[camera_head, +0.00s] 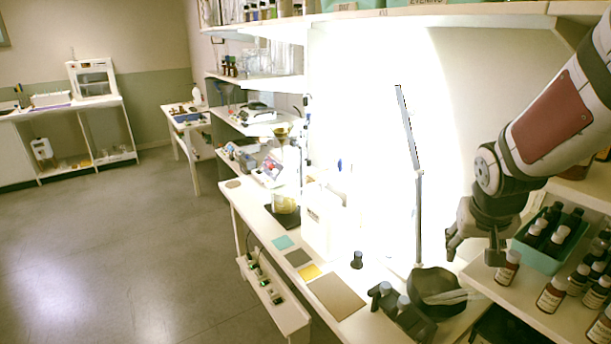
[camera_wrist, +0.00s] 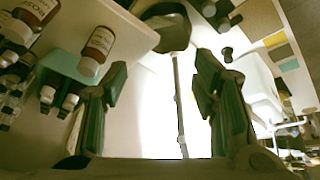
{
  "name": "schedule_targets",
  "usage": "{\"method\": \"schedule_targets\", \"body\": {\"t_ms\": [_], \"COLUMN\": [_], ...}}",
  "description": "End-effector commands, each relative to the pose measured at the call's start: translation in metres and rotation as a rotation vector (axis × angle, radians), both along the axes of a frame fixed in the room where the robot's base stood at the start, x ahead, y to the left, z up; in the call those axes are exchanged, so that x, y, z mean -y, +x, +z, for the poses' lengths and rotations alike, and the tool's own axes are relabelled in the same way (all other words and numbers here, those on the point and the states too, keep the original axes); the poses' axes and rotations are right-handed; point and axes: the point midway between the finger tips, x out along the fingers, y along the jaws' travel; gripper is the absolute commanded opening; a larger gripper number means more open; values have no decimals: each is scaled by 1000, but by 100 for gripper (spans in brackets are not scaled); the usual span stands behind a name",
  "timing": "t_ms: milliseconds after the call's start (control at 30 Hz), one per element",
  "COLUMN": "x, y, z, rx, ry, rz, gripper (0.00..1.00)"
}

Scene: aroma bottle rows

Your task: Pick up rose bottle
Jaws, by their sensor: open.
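My gripper (camera_head: 474,246) is open and empty, hanging at the left end of the bottle shelf (camera_head: 541,314). In the wrist view my gripper (camera_wrist: 161,66) has its two dark green fingers wide apart, with only the bright wall and lamp stem between them. An amber bottle with a white cap and pale label (camera_head: 508,267) stands at the shelf's left edge, close by one finger. It also shows in the wrist view (camera_wrist: 97,48), outside the left finger. A second labelled bottle (camera_head: 552,295) stands to its right.
A teal bin (camera_head: 541,259) of dark-capped bottles stands behind the labelled bottles, with several more bottles at right. A lamp stem (camera_head: 418,215) and black bowl (camera_head: 436,283) are left of the shelf. A black bottle holder (camera_head: 402,310) is on the lower bench.

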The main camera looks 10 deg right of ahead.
Motion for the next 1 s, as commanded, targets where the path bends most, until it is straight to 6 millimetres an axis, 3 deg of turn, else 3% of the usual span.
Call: {"method": "schedule_targets", "body": {"t_ms": [33, 200, 500, 633, 1000], "x": [13, 46, 74, 78, 97], "y": [-18, -41, -63, -56, -26], "z": [16, 34, 45, 35, -21], "rx": [17, 92, 171, 177, 177], "ry": [9, 28, 51, 53, 52], "rz": [-19, -54, -85, -87, -86], "gripper": [54, 54, 54, 54, 54]}}
